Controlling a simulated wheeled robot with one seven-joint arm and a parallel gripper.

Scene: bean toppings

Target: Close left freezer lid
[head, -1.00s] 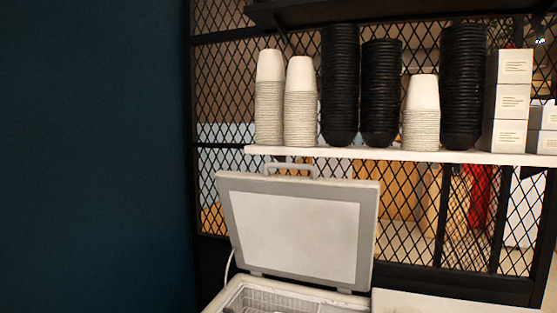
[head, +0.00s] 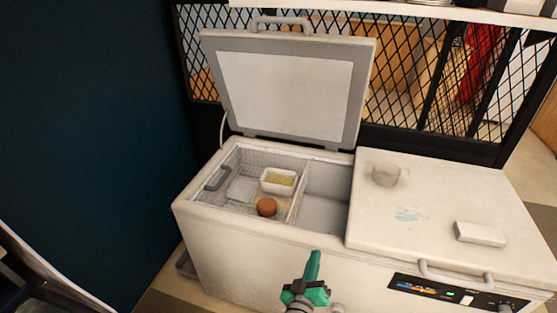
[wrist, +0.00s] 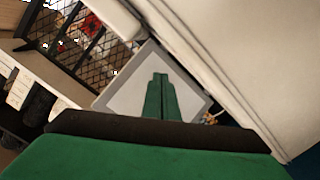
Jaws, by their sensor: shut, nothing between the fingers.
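The left freezer lid (head: 290,88) stands open and upright at the back of the white chest freezer (head: 255,245). Its inner side is a white panel in a grey frame, and a grey handle (head: 280,21) sits along its top edge. In the wrist view the lid's panel (wrist: 125,99) shows behind my fingers. My green gripper (head: 315,258) is in front of the freezer's front wall, low in the head view, pointing up. Its two fingers (wrist: 160,80) are together and empty, apart from the lid.
The open compartment holds a wire basket (head: 212,207), a white tub (head: 278,181) and a round brown item (head: 266,207). The right lid (head: 445,200) is shut, with a cup (head: 385,174) and a white box (head: 480,233) on it. A dark blue wall (head: 85,120) is at left.

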